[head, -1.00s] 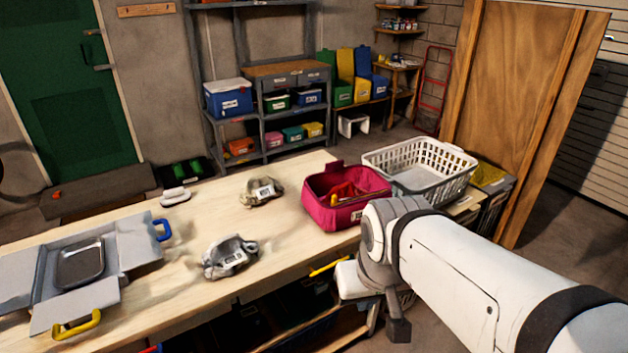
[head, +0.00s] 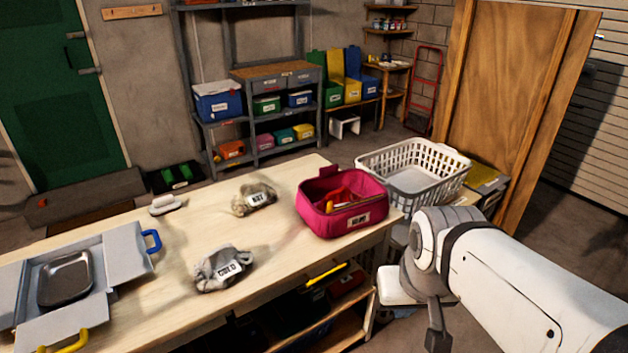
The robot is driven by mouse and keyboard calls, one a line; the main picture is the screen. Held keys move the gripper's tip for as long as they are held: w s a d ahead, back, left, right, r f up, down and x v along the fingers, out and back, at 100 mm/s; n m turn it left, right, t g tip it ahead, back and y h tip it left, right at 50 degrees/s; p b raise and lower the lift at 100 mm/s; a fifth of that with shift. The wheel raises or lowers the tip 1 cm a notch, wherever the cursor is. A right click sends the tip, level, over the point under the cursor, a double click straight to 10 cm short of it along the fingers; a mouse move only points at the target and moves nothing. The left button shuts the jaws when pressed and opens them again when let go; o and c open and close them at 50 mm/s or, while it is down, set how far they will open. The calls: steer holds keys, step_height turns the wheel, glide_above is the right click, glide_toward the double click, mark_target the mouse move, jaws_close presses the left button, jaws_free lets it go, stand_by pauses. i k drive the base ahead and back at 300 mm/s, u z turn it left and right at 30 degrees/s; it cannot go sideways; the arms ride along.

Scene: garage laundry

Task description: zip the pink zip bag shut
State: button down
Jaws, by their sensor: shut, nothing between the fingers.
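The pink zip bag (head: 318,217) stands upright at the right end of the workbench (head: 185,280). Its top is open, with a raised tab at the back and a label on its front. Red and orange-yellow items show inside. The zip slider is too small to make out. My gripper (head: 437,338) points down in front of the bench's right end, below and to the right of the bag. It is shut, empty and apart from the bag.
A white laundry basket (head: 412,155) stands just behind and right of the bag. An open grey case (head: 110,275) holds a metal tray at left. The bench between is mostly clear.

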mark_target(328, 209)
steer(key=u, duration=0.05)
steer(key=i, duration=0.95)
steer(key=z, duration=0.1)
